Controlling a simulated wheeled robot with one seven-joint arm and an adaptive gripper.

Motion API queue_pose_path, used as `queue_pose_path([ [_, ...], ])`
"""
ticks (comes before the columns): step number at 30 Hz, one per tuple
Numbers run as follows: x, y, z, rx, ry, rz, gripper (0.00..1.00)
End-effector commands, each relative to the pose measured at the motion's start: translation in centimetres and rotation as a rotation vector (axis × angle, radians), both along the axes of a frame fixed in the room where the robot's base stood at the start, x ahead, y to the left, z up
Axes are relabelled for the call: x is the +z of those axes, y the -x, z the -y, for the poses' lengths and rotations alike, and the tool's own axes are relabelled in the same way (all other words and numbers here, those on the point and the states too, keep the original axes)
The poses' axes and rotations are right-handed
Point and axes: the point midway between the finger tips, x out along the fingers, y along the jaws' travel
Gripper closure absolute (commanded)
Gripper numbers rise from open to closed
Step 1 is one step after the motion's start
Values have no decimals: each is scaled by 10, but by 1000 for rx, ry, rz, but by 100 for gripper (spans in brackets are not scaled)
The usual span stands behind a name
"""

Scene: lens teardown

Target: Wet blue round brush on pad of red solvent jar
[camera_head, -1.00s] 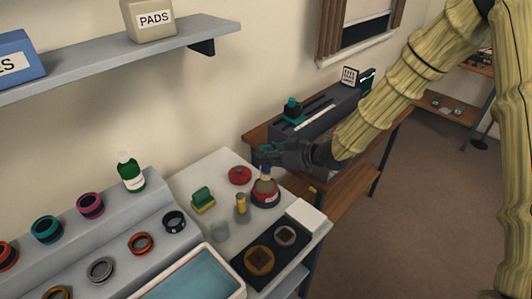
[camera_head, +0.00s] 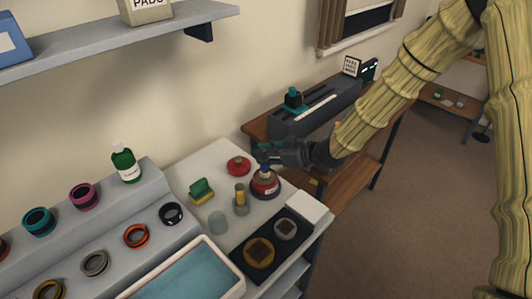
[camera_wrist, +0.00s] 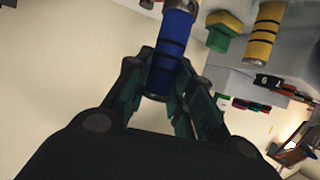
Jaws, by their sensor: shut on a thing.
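The red solvent jar (camera_head: 265,189) stands on the pale worktop, a dark red body with a pale band and a lighter top. My gripper (camera_head: 265,158) is above it, shut on the blue round brush. The blue handle of the brush (camera_head: 265,167) shows below the fingers, pointing down at the jar's top. In the wrist view the blue brush (camera_wrist: 172,50) with dark rings sits between the fingers (camera_wrist: 165,85). The bristle tip is hidden, so I cannot tell whether it touches the pad.
A black tray (camera_head: 262,258) and white block (camera_head: 305,207) lie in front. A green bottle (camera_head: 125,165) stands farther left.

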Motion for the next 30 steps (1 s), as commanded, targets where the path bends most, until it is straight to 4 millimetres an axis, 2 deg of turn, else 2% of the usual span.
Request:
queue_pose_path([
  [30, -7, 0, 0, 0, 0, 0, 100],
])
